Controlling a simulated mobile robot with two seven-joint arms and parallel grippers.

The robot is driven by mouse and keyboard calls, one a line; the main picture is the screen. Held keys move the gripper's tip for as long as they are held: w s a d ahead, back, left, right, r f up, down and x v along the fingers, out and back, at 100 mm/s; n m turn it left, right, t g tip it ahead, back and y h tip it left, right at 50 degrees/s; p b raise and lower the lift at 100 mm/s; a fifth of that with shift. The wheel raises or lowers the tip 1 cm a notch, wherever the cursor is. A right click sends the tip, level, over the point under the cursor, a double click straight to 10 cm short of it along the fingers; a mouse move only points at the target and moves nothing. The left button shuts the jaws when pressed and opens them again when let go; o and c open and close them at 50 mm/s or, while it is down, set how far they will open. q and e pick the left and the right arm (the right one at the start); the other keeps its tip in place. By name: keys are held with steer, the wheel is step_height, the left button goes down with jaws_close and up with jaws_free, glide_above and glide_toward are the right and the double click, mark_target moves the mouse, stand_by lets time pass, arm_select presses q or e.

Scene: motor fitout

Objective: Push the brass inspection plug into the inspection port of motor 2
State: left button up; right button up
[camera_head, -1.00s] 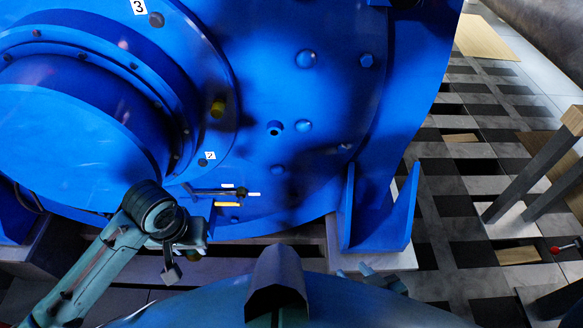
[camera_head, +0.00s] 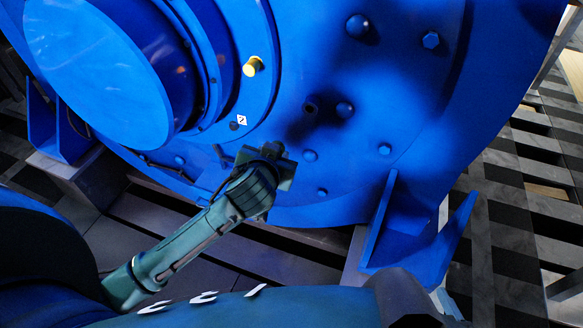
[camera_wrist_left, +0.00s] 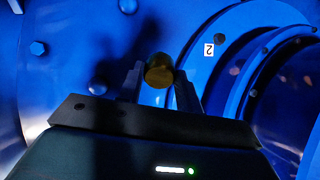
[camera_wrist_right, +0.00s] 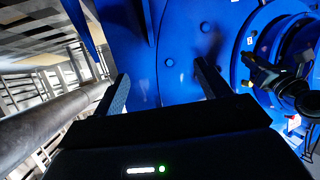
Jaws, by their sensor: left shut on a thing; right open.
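The blue motor face (camera_head: 400,90) fills much of the head view. A white label "2" (camera_head: 241,120) sits on its round flange beside a small dark hole (camera_head: 234,126). The label also shows in the left wrist view (camera_wrist_left: 209,50). My left gripper (camera_wrist_left: 159,76) is shut on the brass plug (camera_wrist_left: 159,69), whose round end faces the camera. It is in front of the motor face, left of the label in that view. In the head view the plug is hidden behind my left wrist. My right gripper (camera_wrist_right: 162,80) is open and empty, facing the motor's lower side.
A blue bracket foot (camera_head: 415,235) stands at lower right. A large grey pipe (camera_wrist_right: 55,120) runs left in the right wrist view.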

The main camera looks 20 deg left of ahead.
arm_select(q)
steer(key=d+m+t+h+b, duration=0.1)
steer(key=t+b, duration=0.1)
steer(key=d+r+m+t+h+b, duration=0.1)
steer(key=t, duration=0.2)
steer(key=w+d+r+m+t+h+b, duration=0.1)
steer(key=t+b, duration=0.1)
steer(key=shift+d+h+b, duration=0.1)
steer(key=shift+h+b, duration=0.25)
steer(key=shift+h, duration=0.05)
arm_select(e)
steer(key=shift+s+d+f+t, duration=0.1)
steer(key=shift+s+f+t, duration=0.1)
steer(key=shift+f+t, duration=0.45)
arm_select(q)
steer(key=shift+s+f, duration=0.1)
steer(key=shift+w, duration=2.9)
arm_select(e)
steer(key=shift+f, duration=0.2)
arm_select(q)
steer(key=shift+w+d+b, duration=0.1)
steer(key=shift+w+b, duration=0.3)
steer(key=shift+w, duration=1.35)
arm_select(e)
steer(key=shift+f, duration=0.2)
arm_select(q)
steer(key=o, duration=1.1)
